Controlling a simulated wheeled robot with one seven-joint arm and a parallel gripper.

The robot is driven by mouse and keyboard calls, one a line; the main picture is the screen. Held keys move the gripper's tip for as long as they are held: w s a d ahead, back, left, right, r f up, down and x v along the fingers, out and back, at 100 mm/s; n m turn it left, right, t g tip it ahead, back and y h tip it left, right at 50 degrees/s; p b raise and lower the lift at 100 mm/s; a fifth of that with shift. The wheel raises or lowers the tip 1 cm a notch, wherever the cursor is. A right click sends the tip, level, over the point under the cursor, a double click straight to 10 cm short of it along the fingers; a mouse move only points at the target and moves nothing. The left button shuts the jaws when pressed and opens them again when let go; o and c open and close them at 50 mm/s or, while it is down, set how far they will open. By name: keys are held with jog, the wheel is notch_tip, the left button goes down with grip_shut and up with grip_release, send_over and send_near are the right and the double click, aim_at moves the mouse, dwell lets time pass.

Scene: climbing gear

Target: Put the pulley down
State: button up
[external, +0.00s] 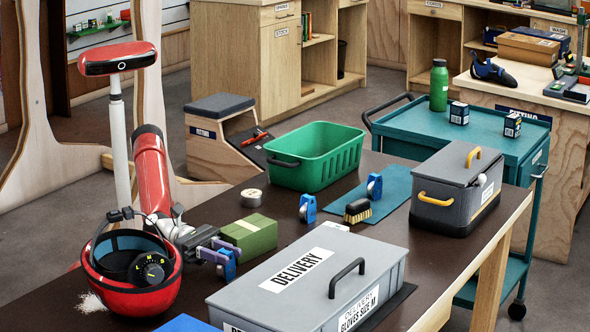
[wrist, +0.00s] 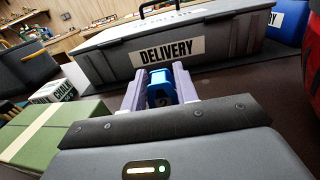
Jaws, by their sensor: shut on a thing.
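My gripper (external: 228,256) is low over the dark table (external: 399,247), shut on a blue pulley (external: 229,270). In the wrist view the blue pulley (wrist: 161,90) sits between the two pale purple fingers (wrist: 160,92), in front of the grey delivery box (wrist: 195,46). I cannot tell whether the pulley touches the table. Two more blue pulleys stand farther off: one (external: 308,209) on the bare table, one (external: 375,187) on the teal mat (external: 396,187).
A green box (external: 248,235) lies close beside my gripper, and the delivery box (external: 318,278) is on its other side. A tape roll (external: 251,198), brush (external: 357,212), green crate (external: 315,157), grey toolbox (external: 455,190) and red helmet (external: 130,275) also occupy the table.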

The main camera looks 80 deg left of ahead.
jog(key=shift+f, duration=0.1)
jog(key=o, duration=0.5)
jog(key=shift+f, duration=0.1)
jog(key=o, duration=0.5)
jog(key=shift+r, duration=0.25)
jog(key=shift+o, duration=0.2)
jog(key=b+v, duration=0.1)
jog(key=v, duration=1.1)
